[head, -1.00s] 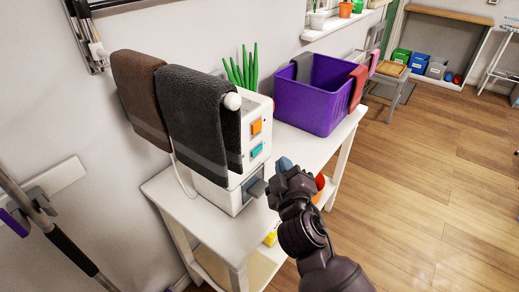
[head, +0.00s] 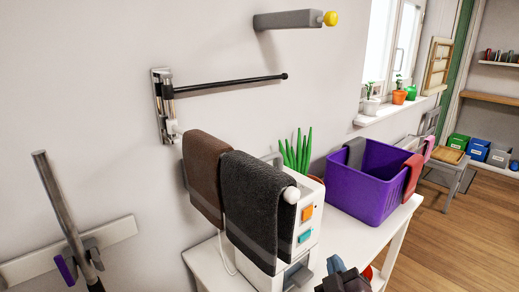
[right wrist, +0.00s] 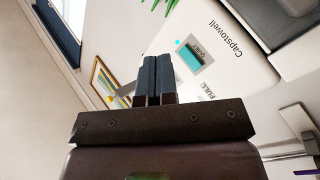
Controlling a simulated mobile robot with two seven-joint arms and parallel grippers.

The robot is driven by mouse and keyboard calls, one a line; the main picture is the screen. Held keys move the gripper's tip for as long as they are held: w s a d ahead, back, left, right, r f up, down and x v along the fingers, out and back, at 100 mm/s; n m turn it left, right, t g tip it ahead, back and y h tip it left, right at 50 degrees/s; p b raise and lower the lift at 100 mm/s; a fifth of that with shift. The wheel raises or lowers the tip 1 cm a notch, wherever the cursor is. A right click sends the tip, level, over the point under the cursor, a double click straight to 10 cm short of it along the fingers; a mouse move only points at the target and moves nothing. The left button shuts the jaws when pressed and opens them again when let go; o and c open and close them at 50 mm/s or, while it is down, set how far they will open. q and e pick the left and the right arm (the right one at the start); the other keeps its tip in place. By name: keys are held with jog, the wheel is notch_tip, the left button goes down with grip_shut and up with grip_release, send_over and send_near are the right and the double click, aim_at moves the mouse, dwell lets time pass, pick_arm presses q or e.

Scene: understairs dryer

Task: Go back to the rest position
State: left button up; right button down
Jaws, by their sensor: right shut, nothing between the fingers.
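My right gripper (head: 338,270) shows at the bottom edge of the head view, in front of the white machine. In the right wrist view its two fingers (right wrist: 156,80) are together with nothing between them. The white machine (head: 312,190) stands on a white table and carries an orange and a teal button. In the right wrist view its face (right wrist: 228,62) with the teal button is close behind the fingers. My left gripper is in neither view.
A brown towel (head: 205,180) and a dark grey towel (head: 258,205) hang beside the machine. A purple basket (head: 365,188) stands on the white table (head: 345,240). A black rail (head: 230,84) and a grey bar with yellow tip (head: 295,20) stick out from the wall. Open wooden floor (head: 465,225) lies right.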

pick_arm(q)
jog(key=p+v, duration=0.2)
jog(key=p, duration=0.1)
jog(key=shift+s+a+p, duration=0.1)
jog(key=shift+p, duration=0.2)
pick_arm(e)
jog(key=s+d+f+m+g, duration=0.3)
jog(key=s+d+f, duration=0.1)
jog(key=s+f, duration=0.6)
jog(key=s+d+f+m+g+y, duration=0.1)
jog(key=s+d+f+m+g, duration=0.2)
jog(key=s+f, duration=0.6)
jog(key=s+d+g, duration=0.1)
jog(key=s+d, duration=0.1)
jog(key=s, duration=0.3)
jog(key=shift+s+d+f, duration=0.2)
jog(key=shift+s+f, duration=0.15)
